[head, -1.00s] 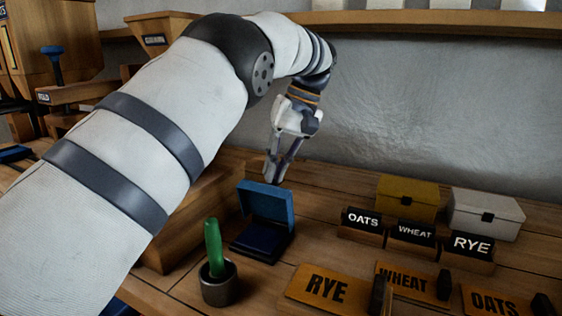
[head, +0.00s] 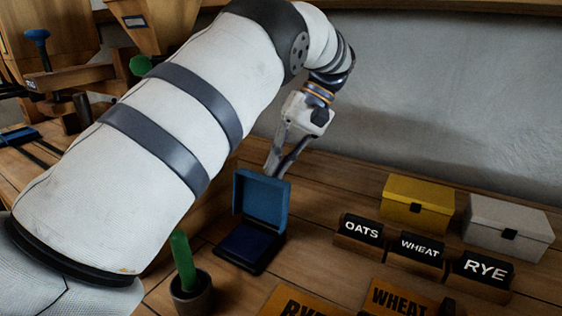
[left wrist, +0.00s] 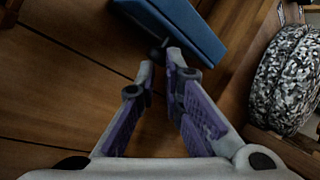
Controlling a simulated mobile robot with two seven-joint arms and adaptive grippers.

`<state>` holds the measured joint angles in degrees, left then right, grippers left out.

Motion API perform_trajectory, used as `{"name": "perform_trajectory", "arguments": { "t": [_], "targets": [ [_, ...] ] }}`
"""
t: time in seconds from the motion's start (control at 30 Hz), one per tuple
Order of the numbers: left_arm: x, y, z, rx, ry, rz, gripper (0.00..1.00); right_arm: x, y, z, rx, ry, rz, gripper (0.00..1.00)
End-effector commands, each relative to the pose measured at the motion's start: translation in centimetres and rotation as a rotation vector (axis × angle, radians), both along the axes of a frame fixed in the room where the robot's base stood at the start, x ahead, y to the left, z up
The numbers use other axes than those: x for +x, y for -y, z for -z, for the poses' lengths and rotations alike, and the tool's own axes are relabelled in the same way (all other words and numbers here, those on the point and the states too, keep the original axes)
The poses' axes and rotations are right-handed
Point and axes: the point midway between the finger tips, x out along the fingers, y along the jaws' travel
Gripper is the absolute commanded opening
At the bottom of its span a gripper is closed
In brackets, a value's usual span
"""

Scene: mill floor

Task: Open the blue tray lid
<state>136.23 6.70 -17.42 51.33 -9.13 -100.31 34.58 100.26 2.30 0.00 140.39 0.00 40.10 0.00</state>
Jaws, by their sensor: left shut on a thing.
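The blue tray lid (head: 264,200) stands raised, about upright, at the back of the small dark blue tray (head: 249,242), whose inside shows. My left gripper (head: 272,172) is behind the lid's top edge, pointing down. In the left wrist view, the fingertips of my left gripper (left wrist: 165,52) close on a small dark knob at the edge of the blue lid (left wrist: 180,25). The exact contact is partly hidden by the fingers. My right gripper is not in view.
A cup (head: 192,296) with a green handle stands in front of the tray. OATS, WHEAT and RYE blocks (head: 415,250), a yellow box (head: 418,204) and a white box (head: 507,227) are at right. A speckled round thing (left wrist: 290,80) shows beside my gripper in the wrist view.

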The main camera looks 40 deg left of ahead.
Motion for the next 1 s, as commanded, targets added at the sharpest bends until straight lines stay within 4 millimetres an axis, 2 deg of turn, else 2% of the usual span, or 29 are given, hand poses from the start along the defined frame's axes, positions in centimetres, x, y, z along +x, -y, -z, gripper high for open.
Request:
{"name": "perform_trajectory", "arguments": {
  "t": [0.03,0.1,0.13,0.23,0.33,0.47,1.0],
  "targets": [
    [-0.6,0.9,4.0,-0.050,-0.078,-0.013,0.00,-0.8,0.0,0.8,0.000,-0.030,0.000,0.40],
    [-0.6,0.9,4.0,-0.050,-0.078,-0.015,0.00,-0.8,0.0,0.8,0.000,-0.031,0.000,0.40],
    [-0.6,0.9,4.0,-0.049,-0.079,-0.015,0.11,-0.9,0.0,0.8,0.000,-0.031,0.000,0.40],
    [-0.7,0.9,4.0,-0.050,-0.078,-0.016,0.33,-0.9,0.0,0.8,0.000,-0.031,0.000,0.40],
    [-0.6,0.9,4.0,-0.049,-0.075,-0.016,0.46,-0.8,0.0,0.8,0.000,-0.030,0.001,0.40],
    [-0.6,1.0,3.5,-0.048,-0.068,-0.013,0.39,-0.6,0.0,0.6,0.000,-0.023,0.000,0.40],
    [-0.6,1.0,2.2,-0.041,-0.051,-0.011,0.39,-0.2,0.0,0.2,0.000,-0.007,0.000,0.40]
  ]
}}
